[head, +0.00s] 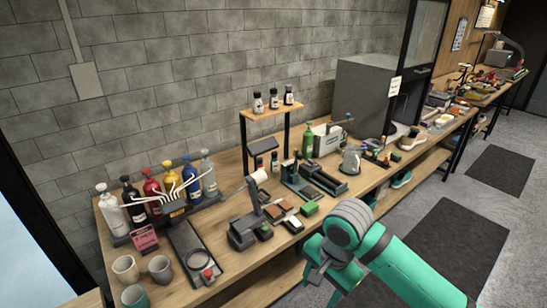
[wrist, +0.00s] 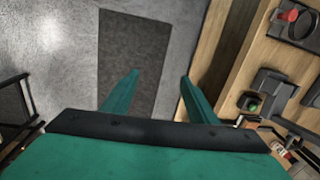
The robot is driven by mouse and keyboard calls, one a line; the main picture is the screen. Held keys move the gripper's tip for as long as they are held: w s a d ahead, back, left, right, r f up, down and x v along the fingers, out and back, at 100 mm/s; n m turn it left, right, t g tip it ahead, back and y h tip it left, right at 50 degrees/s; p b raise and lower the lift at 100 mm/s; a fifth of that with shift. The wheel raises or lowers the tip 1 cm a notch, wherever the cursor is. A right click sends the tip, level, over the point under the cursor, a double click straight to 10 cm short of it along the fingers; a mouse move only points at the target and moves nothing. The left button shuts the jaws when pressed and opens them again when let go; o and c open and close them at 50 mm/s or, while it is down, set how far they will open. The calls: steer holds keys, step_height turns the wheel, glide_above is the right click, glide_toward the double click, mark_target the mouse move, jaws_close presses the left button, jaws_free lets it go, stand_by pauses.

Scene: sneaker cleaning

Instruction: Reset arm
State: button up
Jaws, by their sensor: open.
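My gripper shows in the wrist view (wrist: 157,90) as two teal fingers spread wide apart with nothing between them. Behind them are the grey floor and a dark mat (wrist: 133,50). In the head view my grey and teal arm (head: 385,255) reaches in from the bottom right, in front of the bench's front edge. The fingertips cannot be made out clearly in the head view. The wooden bench (head: 240,278) lies to the left of and behind the arm. In the wrist view the bench edge (wrist: 215,85) is just right of the right finger.
Several pump bottles (head: 152,198), mugs (head: 160,268), brushes (head: 285,212) and a small raised shelf (head: 262,113) crowd the bench. Shoes (head: 412,138) sit farther right. The floor with dark mats (head: 455,245) is open at right.

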steer(key=w+a+r+n+t+y, duration=0.1)
steer(key=w+a+r+t+y, duration=0.25)
steer(key=a, duration=0.55)
steer(key=w+a+r+t+y, duration=0.2)
steer(key=w+a+t+y, duration=0.15)
steer(key=a, duration=0.65)
steer(key=w+a+r+n+t+y, duration=0.1)
steer(key=w+a+r+t+y, duration=0.25)
steer(key=a, duration=0.55)
steer(key=s+d+f+m+t+h, duration=0.1)
steer(key=s+d+f+t+h, duration=0.3)
steer(key=s+f, duration=0.55)
steer(key=s+d+f+m+t+h, duration=0.2)
steer(key=s+d+f+h, duration=0.3)
steer(key=s+f, duration=0.4)
steer(key=s+d+f+n+g+h, duration=0.1)
steer(key=s+d+n, duration=0.3)
steer(key=s, duration=0.7)
steer(key=s+d+f+n+g+h, duration=0.1)
steer(key=s+d+f+n, duration=0.1)
steer(key=s+n, duration=0.4)
steer(key=s+d, duration=0.1)
steer(key=s, duration=0.3)
steer(key=shift+s+d+n, duration=0.3)
steer(key=shift+s+d, duration=0.05)
steer(key=shift+d, duration=0.05)
